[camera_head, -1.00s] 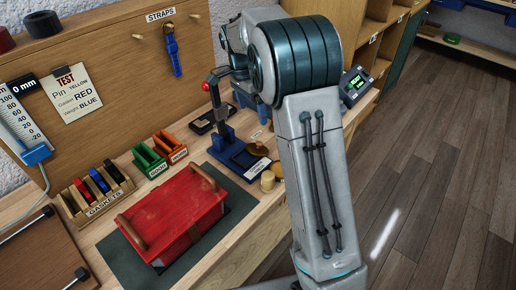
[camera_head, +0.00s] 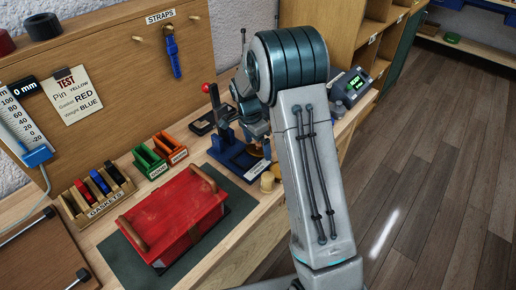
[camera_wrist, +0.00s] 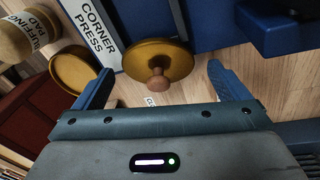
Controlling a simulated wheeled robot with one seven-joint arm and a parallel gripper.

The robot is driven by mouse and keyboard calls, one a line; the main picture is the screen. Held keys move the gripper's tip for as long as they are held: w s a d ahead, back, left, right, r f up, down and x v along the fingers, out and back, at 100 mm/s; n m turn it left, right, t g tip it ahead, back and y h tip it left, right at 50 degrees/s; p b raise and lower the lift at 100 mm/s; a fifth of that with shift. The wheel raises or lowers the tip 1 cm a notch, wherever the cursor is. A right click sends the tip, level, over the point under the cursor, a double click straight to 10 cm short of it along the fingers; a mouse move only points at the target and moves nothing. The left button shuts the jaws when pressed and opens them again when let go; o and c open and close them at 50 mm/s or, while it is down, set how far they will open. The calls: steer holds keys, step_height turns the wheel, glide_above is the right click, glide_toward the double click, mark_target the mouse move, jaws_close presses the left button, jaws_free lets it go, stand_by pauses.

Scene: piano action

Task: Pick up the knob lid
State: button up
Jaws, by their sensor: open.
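The knob lid (camera_wrist: 143,54) is a round brass disc with a small brown wooden knob (camera_wrist: 158,82) at its centre. In the wrist view it is beside the "CORNER PRESS" label, and the knob points toward my gripper. My gripper (camera_wrist: 160,72) is open and empty, with one blue finger on each side of the lid, the knob between them. I cannot tell how far above the lid the fingers are. In the head view my gripper (camera_head: 258,135) is over the blue corner press area, and my arm hides most of the lid.
The blue corner press (camera_head: 228,150) with its red-tipped lever stands close by. A second brass round piece (camera_wrist: 75,70) and the buffing pad (camera_wrist: 28,38) are to the left in the wrist view. A red box (camera_head: 172,215) with wooden handles sits on a dark mat.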

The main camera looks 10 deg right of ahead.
steer(key=c, duration=1)
